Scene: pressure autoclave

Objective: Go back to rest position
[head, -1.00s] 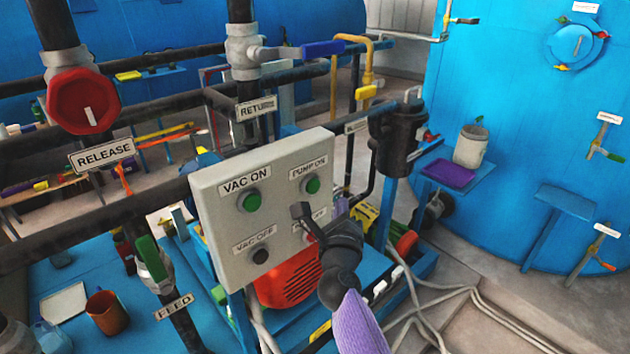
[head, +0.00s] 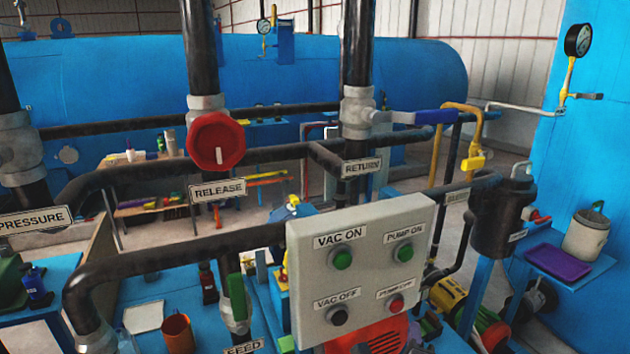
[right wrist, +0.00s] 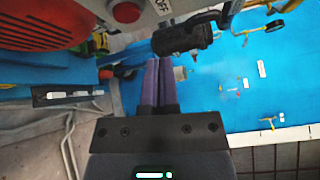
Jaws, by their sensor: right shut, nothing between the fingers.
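My right gripper (right wrist: 160,82) shows in the right wrist view with its two purple fingers together and nothing between them. It points toward a dark cylindrical vessel (right wrist: 182,38) and appears apart from it. In the head view, a small dark shape at the lower edge, right of the control panel (head: 365,265), may be part of my right gripper; I cannot tell for sure. The panel carries green VAC ON and PUMP ON buttons, a black VAC OFF button and a red PUMP OFF button (head: 396,304). My left gripper is not in view.
Black pipes with a red RELEASE knob (head: 215,142) and a blue-handled RETURN valve (head: 420,117) stand around the panel. A dark vessel (head: 503,215) and a shelf with a purple tray (head: 557,262) are at the right. A large blue tank (head: 120,90) lies behind.

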